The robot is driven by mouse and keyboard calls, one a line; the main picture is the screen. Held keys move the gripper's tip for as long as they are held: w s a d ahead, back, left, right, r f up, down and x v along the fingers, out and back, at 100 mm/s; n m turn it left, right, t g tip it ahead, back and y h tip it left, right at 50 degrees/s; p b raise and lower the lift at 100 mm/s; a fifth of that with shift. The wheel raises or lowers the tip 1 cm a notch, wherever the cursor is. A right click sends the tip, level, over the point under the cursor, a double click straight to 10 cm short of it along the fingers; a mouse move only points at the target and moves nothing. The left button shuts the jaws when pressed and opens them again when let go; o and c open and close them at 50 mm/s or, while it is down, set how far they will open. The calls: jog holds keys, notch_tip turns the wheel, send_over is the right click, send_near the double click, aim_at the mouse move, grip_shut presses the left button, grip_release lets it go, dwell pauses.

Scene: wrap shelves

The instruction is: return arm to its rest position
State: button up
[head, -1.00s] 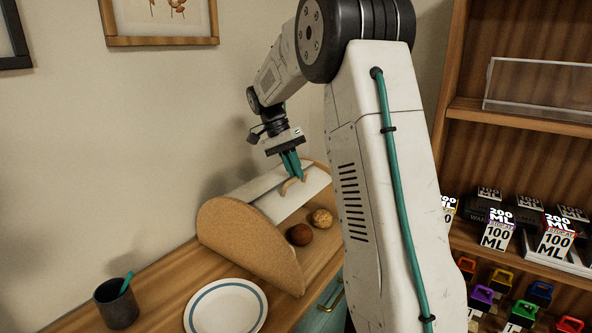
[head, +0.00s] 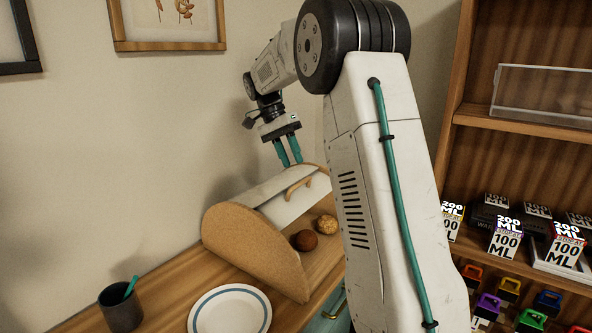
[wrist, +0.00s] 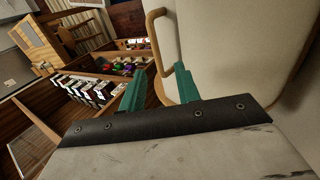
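My gripper (head: 288,152) is in the head view, above the bread box (head: 250,245) and behind its lid handle. Its two teal fingers are apart with nothing between them. In the wrist view the fingers (wrist: 162,85) are also spread. The lid's wooden handle (head: 298,187) lies just below and right of the fingertips, apart from them. In the wrist view the handle (wrist: 153,40) shows beyond the fingers. The white lid (head: 285,205) is raised, and the box's front is open. My arm's upper links cover part of the box's right side.
A dark round item (head: 304,240) and a tan one (head: 326,225) are at the box's opening. A white plate (head: 230,310) and a grey cup (head: 121,308) stand on the counter. A wooden shelf (head: 520,130) with boxes and coloured padlock-like items is on the right.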

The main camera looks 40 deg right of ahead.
jog(key=shift+v, duration=0.8)
jog(key=shift+w, duration=0.1)
jog(key=shift+w+f+n, duration=0.15)
jog(key=shift+f+n, duration=0.05)
jog(key=shift+n, duration=0.4)
jog(key=f+n, duration=0.1)
jog(key=s+a+f+n, duration=0.1)
jog(key=s+a+f, duration=0.1)
jog(key=shift+s+f+n, duration=0.15)
jog(key=shift+n, duration=0.25)
jog(key=s+a+n+t, duration=0.2)
jog(key=s+a, duration=0.4)
jog(key=s, duration=0.4)
jog(key=s+a+f+n+t+y, duration=0.1)
jog(key=s+a+n, duration=0.4)
jog(key=s, duration=0.5)
jog(key=s+a+f+n+t, duration=0.1)
jog(key=s+a+n+t, duration=0.2)
jog(key=s+a, duration=0.6)
jog(key=shift+s+n+t, duration=0.3)
jog(key=shift+s+n, duration=0.2)
jog(key=shift+s, duration=0.4)
